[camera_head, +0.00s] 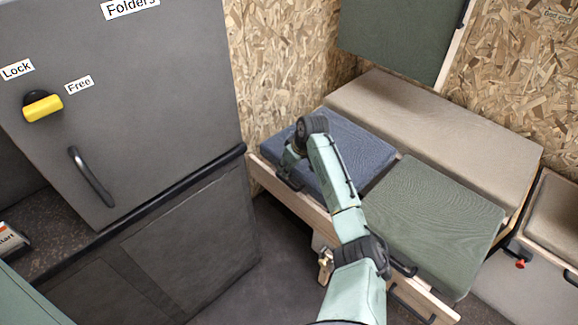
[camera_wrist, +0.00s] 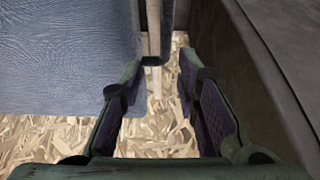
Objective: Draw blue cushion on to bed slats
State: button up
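The blue cushion (camera_head: 350,142) lies on the left part of a wooden bench (camera_head: 297,207), with a dark strap loop at its front left. In the wrist view the blue cushion (camera_wrist: 60,55) fills the upper left. My gripper (camera_head: 288,178) is at the cushion's left end in the head view, its fingertips hard to make out there. In the wrist view my gripper (camera_wrist: 157,85) is open, with nothing held between its fingers. The left finger is by the cushion's edge; whether it touches, I cannot tell. No bed slats can be told apart for certain.
A green cushion (camera_head: 430,212) lies right of the blue one. A beige cushion (camera_head: 440,125) runs behind both. A grey cabinet (camera_head: 130,120) with a yellow knob (camera_head: 43,107) stands at left. A dark curved surface (camera_wrist: 265,70) is close on the right in the wrist view.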

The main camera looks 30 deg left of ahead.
jog(key=shift+o, duration=0.3)
jog(key=v, duration=1.2)
jog(key=shift+c, duration=0.5)
